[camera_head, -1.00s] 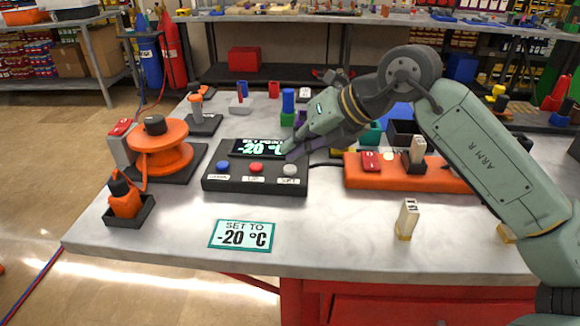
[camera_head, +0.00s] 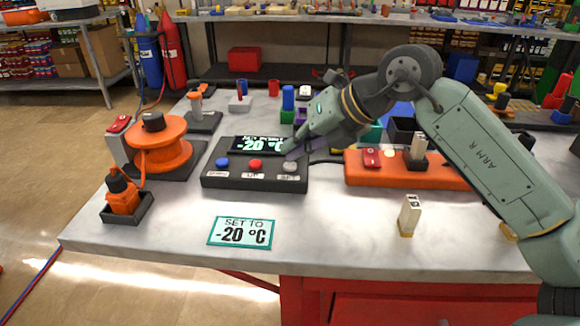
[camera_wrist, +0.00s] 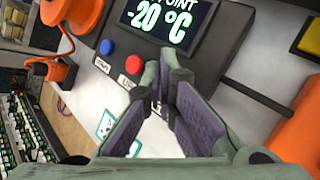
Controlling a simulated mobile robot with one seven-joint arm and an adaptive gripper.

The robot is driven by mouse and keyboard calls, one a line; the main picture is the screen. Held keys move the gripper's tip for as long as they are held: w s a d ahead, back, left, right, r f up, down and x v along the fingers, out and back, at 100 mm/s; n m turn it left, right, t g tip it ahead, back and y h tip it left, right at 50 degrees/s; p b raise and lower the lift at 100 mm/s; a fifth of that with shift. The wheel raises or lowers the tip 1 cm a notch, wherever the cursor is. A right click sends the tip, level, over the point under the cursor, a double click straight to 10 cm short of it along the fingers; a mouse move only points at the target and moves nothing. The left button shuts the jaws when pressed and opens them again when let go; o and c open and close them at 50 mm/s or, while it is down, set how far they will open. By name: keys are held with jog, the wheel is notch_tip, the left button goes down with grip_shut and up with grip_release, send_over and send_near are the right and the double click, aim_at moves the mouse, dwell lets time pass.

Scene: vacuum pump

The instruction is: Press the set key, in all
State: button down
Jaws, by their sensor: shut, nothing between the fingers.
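A dark control box (camera_head: 240,181) lies on the bench. Its lit display (camera_head: 255,145) reads -20 °C; the wrist view shows the display (camera_wrist: 166,17) with the word "POINT" partly visible above the number. A blue key (camera_head: 222,163), a red key (camera_head: 255,165) and a pale grey set key (camera_head: 290,166) sit in a row. My gripper (camera_head: 291,153) is shut and empty, its tips just behind and above the set key. In the wrist view my gripper (camera_wrist: 163,77) hides the set key. I cannot tell whether the tips touch it.
A card (camera_head: 240,232) reading "SET TO -20 °C" lies in front of the box. An orange reel (camera_head: 160,148) stands left, and an orange power strip (camera_head: 435,176) lies right. A pale plug (camera_head: 409,215) stands on the bench. The front middle of the bench is clear.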

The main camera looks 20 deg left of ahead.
aim_at(293, 163)
jog(key=shift+f+b, duration=0.4)
jog(key=shift+f, duration=0.05)
dwell(0.7)
jog(key=shift+r, duration=0.1)
jog(key=shift+r+p, duration=0.4)
jog(key=shift+r, duration=0.35)
jog(key=shift+r+p, duration=1.55)
jog(key=shift+r, duration=0.95)
